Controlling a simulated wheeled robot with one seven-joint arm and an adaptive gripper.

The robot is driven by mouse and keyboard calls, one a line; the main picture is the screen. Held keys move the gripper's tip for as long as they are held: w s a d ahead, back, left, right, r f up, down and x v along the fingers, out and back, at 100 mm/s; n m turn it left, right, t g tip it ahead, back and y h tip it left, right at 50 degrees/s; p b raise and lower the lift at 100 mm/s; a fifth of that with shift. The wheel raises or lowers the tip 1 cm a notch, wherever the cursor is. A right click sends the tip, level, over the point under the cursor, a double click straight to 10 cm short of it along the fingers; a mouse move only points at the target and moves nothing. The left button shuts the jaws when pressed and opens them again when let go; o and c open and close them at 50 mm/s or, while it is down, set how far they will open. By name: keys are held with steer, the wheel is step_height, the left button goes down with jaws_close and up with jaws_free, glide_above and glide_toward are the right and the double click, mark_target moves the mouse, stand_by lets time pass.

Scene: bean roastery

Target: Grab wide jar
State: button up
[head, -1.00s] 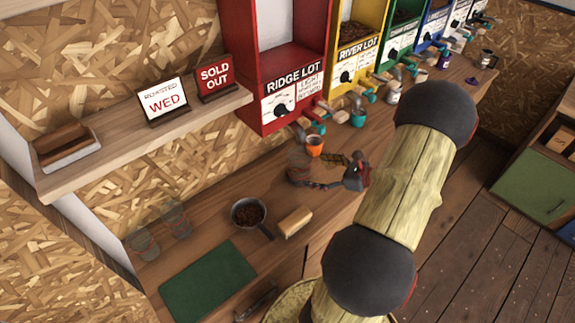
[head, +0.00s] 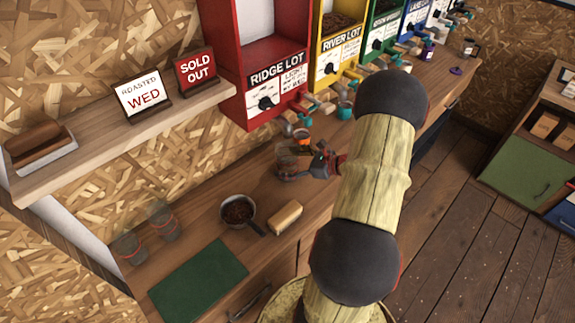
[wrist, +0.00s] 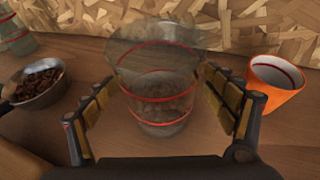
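A wide clear glass jar with red bands (wrist: 160,75) stands upright on the wooden counter, in the middle of the wrist view. It also shows in the head view (head: 287,165), partly hidden by my gripper. My gripper (wrist: 158,88) is open, with one finger on each side of the jar. The fingertips are close to the glass; I cannot tell whether they touch it.
An orange cup (wrist: 274,85) stands just right of my gripper. A metal pan of beans (wrist: 40,82) is to the left. A tan block (head: 285,218), a green mat (head: 198,280) and two more glasses (head: 162,220) are on the counter. Dispensers (head: 270,90) line the back.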

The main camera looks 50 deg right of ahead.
steer(key=shift+c, duration=1.4)
steer(key=c, duration=1.1)
steer(key=shift+c, duration=0.7)
